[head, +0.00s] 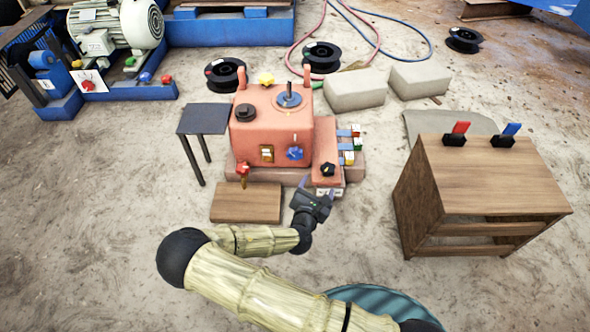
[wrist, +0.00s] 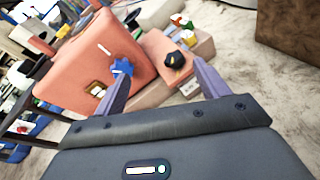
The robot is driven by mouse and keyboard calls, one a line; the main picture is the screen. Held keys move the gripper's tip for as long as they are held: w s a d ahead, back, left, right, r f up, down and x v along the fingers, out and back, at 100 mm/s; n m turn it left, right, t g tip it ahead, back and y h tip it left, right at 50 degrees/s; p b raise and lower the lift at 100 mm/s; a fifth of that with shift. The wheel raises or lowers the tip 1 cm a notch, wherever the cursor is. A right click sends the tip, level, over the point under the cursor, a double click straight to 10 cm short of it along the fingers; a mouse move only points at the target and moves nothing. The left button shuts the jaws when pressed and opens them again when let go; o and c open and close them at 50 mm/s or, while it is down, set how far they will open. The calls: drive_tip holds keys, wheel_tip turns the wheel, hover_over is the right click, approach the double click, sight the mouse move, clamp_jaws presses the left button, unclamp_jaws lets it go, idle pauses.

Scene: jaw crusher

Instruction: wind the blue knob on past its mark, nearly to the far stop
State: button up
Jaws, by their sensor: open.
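The blue knob (head: 295,153) is on the front face of the salmon-coloured machine box (head: 270,110), to the right of a small brass switch plate (head: 267,153). It also shows in the wrist view (wrist: 121,67), with a white line mark (wrist: 104,49) on the face above it. My gripper (head: 317,187) is open and empty, in front of the machine and apart from the knob. In the wrist view its two fingers spread wide, and the blue knob shows beyond the left finger. The knob's stops cannot be made out.
A black knob (head: 328,169) sits on the lower step, close beyond my gripper. A red valve (head: 243,170) sticks out at the machine's left front. A wooden board (head: 246,202) lies in front, and a wooden cabinet (head: 490,185) stands at right.

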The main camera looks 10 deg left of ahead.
drive_tip(key=a+f+n+t+y+b, duration=0.3)
drive_tip(key=a+f+n+y+b, duration=0.1)
drive_tip(key=a+n, duration=0.3)
drive_tip(key=shift+s+f+n+y+b, duration=0.4)
drive_tip(key=shift+s+f+b, duration=0.05)
drive_tip(key=shift+f+b, duration=0.45)
drive_tip(key=shift+w, duration=0.1)
